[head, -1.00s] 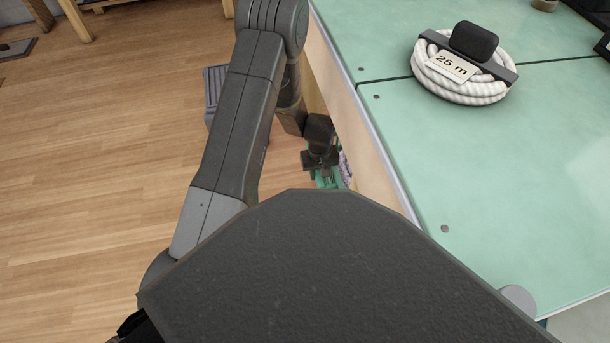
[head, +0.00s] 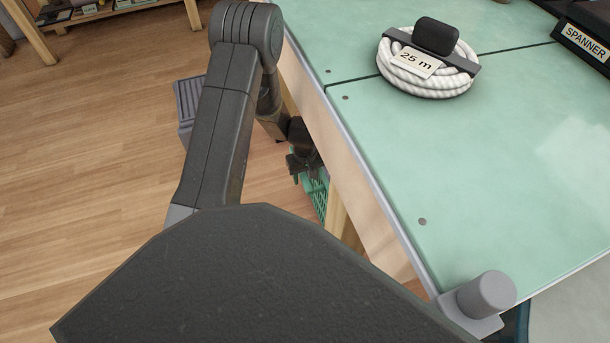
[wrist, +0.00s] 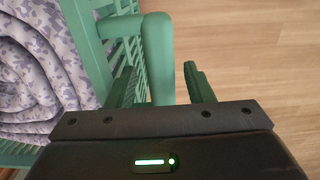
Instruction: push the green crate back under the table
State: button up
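The green crate (head: 318,200) shows in the head view at the table's left side, partly hidden by the table edge and my gripper (head: 304,166). In the wrist view the crate's slatted wall (wrist: 130,55) is at the left, with a folded white and purple patterned cloth (wrist: 35,70) inside. A thick rounded green bar (wrist: 158,60) of the crate stands between the two fingers of my gripper (wrist: 160,85). The fingers are apart, with a visible gap to the bar, most clearly on the right. How deep the bar sits between them is unclear.
The green-topped table (head: 470,160) fills the right of the head view; a wooden leg (head: 338,215) stands by the crate. A white rope coil (head: 428,75) labelled "25 m" lies on it. A grey box-like object (head: 187,100) is on the floor behind my arm. Wooden floor at left is open.

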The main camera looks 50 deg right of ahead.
dwell(0.3)
jog(key=w+a+p, duration=0.1)
jog(key=w+a, duration=0.7)
jog(key=a, duration=0.4)
jog(key=w+a+p, duration=0.2)
jog(key=w+a, duration=0.5)
jog(key=a, duration=0.6)
notch_tip(320, 180, up, 6)
jog(key=p, duration=0.1)
jog(key=shift+w+r+p, duration=0.15)
jog(key=shift+r+p, duration=0.1)
jog(key=shift+p, duration=0.1)
notch_tip(320, 180, down, 6)
jog(key=b, duration=0.2)
jog(key=shift+a, duration=0.1)
